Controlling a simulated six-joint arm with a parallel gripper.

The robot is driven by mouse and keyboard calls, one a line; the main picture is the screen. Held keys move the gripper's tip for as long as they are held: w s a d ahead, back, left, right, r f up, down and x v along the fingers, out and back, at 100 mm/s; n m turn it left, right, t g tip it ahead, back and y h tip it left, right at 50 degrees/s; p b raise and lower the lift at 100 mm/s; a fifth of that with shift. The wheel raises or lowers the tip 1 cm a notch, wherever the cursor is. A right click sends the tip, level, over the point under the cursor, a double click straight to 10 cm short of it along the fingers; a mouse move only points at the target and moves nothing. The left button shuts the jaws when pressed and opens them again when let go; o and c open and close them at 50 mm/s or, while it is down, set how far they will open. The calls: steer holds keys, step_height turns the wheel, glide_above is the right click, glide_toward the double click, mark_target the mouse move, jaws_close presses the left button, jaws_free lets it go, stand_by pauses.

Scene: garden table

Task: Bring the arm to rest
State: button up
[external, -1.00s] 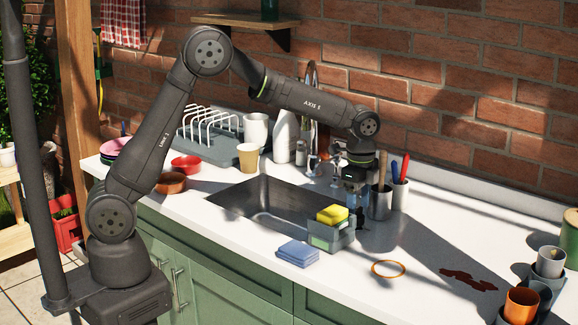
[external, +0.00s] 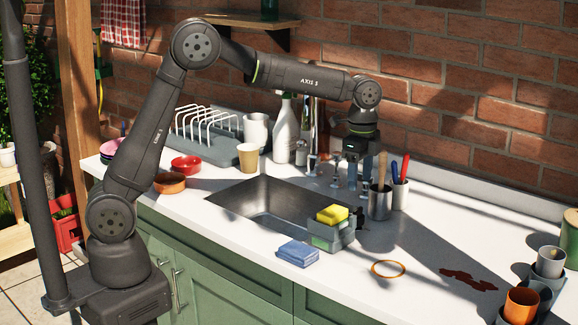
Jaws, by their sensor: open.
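My gripper (external: 351,184) hangs pointing down above the back edge of the sink (external: 265,205), beside the tap. It is open, with nothing seen between its fingers. A yellow sponge (external: 332,214) sits in a small grey-green caddy (external: 328,238) at the sink's right front corner. The gripper is above and behind the caddy, apart from it.
A grey cup of utensils (external: 380,203) stands close to the right of my gripper. The tap (external: 314,140) and a white bottle (external: 286,130) stand to its left.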

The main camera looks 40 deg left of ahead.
glide_toward(358, 209)
step_height(358, 209, down, 9)
steer(key=shift+r, duration=0.2)
steer(key=n, duration=0.3)
steer(key=shift+n, duration=0.4)
steer(key=n, duration=0.4)
steer(key=shift+r, duration=0.1)
steer(key=n, duration=0.4)
steer(key=shift+n, duration=2.2)
